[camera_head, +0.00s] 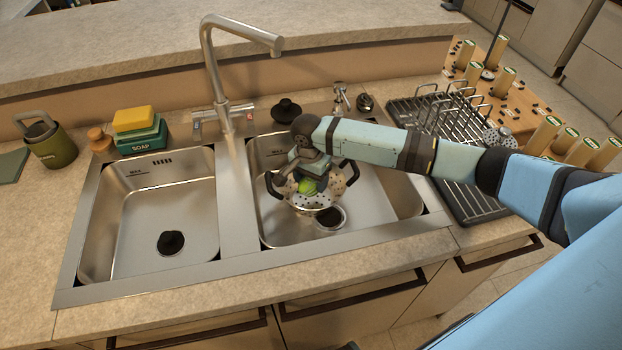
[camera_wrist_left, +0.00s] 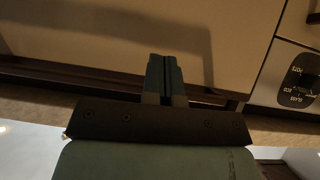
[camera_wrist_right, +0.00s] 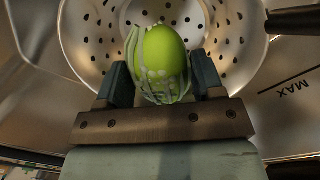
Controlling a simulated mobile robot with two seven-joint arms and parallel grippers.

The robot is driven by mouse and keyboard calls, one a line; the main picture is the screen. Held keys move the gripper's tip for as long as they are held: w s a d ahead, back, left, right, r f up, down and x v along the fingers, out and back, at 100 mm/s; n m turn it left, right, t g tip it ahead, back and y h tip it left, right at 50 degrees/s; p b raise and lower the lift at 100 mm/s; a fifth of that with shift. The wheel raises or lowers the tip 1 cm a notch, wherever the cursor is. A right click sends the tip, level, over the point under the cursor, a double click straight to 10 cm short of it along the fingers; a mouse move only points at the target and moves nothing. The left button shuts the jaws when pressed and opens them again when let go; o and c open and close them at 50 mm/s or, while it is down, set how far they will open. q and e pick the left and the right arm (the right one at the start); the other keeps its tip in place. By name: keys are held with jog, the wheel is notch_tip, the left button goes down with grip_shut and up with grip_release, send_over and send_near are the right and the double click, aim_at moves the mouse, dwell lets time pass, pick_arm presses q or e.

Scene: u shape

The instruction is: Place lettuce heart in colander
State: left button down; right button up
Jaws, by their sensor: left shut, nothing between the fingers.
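The lettuce heart (camera_head: 307,186) is a green oval with pale, leafy sides. In the right wrist view it (camera_wrist_right: 165,55) sits between the two fingers of my right gripper (camera_wrist_right: 164,82), which appear to touch its sides. The colander (camera_head: 322,202), metal with round holes and dark handles, is in the right sink basin. In the right wrist view its perforated wall (camera_wrist_right: 88,38) lies behind the lettuce heart. My right gripper and the lettuce heart are over the colander's opening; whether the lettuce touches its bottom is hidden. My left gripper (camera_wrist_left: 162,78) is shut and empty, before a cabinet front.
The faucet (camera_head: 213,75) rises behind the divider between the basins. The left basin (camera_head: 150,205) holds only a dark drain plug (camera_head: 171,243). A dish rack (camera_head: 465,150) stands right of the sink.

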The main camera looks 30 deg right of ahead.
jog(key=o, duration=0.4)
jog(key=shift+o, duration=0.2)
jog(key=shift+r, duration=0.1)
notch_tip(320, 180, up, 7)
jog(key=p, duration=0.9)
jog(key=shift+f, duration=0.2)
jog(key=shift+r+p, duration=0.2)
jog(key=shift+p, duration=0.2)
jog(key=shift+f, duration=0.1)
